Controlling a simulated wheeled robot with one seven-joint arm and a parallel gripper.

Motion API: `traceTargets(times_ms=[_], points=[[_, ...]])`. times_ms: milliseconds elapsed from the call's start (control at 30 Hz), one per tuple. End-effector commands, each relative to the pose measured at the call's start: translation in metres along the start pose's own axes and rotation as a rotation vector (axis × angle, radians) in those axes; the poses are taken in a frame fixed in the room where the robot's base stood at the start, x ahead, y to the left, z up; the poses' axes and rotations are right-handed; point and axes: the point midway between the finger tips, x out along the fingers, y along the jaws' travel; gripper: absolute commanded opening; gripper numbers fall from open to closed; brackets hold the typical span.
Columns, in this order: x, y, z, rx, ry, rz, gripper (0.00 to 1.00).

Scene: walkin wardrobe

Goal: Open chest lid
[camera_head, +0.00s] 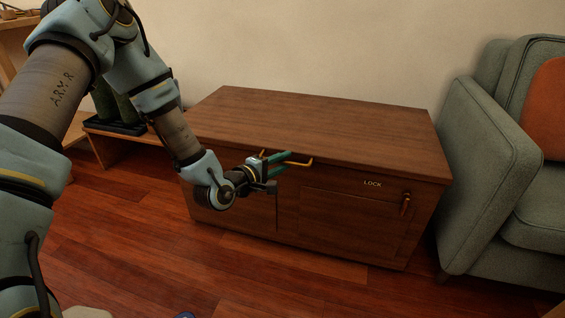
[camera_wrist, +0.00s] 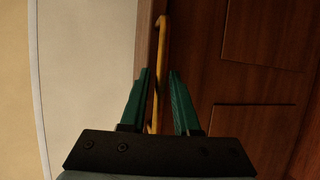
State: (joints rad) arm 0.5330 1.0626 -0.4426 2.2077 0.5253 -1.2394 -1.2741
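The wooden chest (camera_head: 320,125) stands against the wall with its flat lid closed. A yellow bar handle (camera_head: 302,162) sits on the front near the lid's edge. My gripper (camera_head: 291,158) is at this handle, reaching in from the left. In the wrist view, the handle (camera_wrist: 161,40) passes between the two green fingers of my gripper (camera_wrist: 160,72). The fingers are apart, with a visible gap between the handle and the right finger. The left finger is close to the handle; I cannot tell whether it touches.
A small latch (camera_head: 405,204) with the word LOCK above it is on the chest's front right. A grey armchair (camera_head: 490,150) with an orange cushion (camera_head: 545,110) stands close on the right. A low wooden shelf (camera_head: 120,145) is at the left. Floor in front is mostly clear.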

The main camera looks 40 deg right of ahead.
Motion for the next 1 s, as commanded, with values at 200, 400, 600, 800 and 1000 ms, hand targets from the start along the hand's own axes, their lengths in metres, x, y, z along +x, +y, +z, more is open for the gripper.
traceTargets(times_ms=[200,400,600,800,1000], points=[[-0.0002,-0.0001,-0.0001,0.000,0.000,0.000,0.04],[-0.0002,0.0000,-0.0001,0.000,0.000,0.000,0.00],[-0.0003,0.0000,-0.0001,0.000,0.000,0.000,0.00],[-0.0003,0.0001,-0.0002,0.000,0.000,0.000,0.00],[-0.0003,0.0001,-0.0002,0.000,0.000,0.000,0.00]])
